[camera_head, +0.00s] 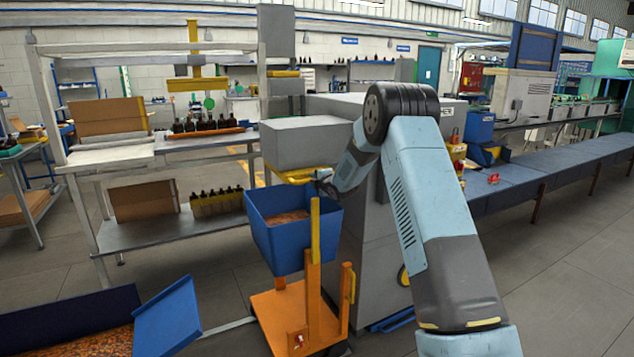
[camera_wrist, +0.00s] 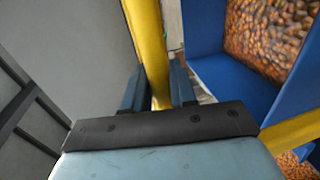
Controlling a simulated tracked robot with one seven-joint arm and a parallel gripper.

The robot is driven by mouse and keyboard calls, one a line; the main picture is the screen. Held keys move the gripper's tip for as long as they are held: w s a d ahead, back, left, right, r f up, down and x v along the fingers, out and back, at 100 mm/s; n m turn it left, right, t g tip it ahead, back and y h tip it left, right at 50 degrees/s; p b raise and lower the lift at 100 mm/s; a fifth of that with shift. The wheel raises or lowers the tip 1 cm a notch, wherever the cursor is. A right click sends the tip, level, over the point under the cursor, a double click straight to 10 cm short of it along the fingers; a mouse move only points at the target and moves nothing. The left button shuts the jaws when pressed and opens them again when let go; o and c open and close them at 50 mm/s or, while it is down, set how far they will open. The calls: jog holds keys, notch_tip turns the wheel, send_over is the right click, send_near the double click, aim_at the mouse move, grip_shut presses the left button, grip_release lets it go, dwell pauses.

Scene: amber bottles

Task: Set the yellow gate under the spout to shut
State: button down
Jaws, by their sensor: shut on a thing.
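The yellow gate (camera_head: 296,175) sits under the grey box-shaped spout housing (camera_head: 305,142), just above the blue bin. In the wrist view a yellow bar of the gate (camera_wrist: 148,40) runs down between my two dark blue fingers. My gripper (camera_wrist: 157,88) is shut on this bar. In the head view my gripper (camera_head: 324,178) is small and dark at the gate's right end, partly hidden by my own wrist. The spout's opening is hidden, so I cannot tell how far the gate stands open.
The blue bin (camera_head: 292,237) with brown pieces rides on an orange cart (camera_head: 315,315) below. It shows close at right in the wrist view (camera_wrist: 215,75). A grey cabinet (camera_head: 372,240) stands behind my arm. A shelf (camera_head: 200,145) with amber bottles is at left.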

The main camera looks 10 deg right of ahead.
jog(key=shift+f, duration=0.1)
jog(key=c, duration=1.4)
grip_release()
jog(key=shift+o, duration=1)
jog(key=shift+w+a+f, duration=0.1)
jog(key=shift+w, duration=0.1)
jog(key=shift+o, duration=0.7)
jog(key=v, duration=1.4)
jog(key=shift+w+f, duration=0.1)
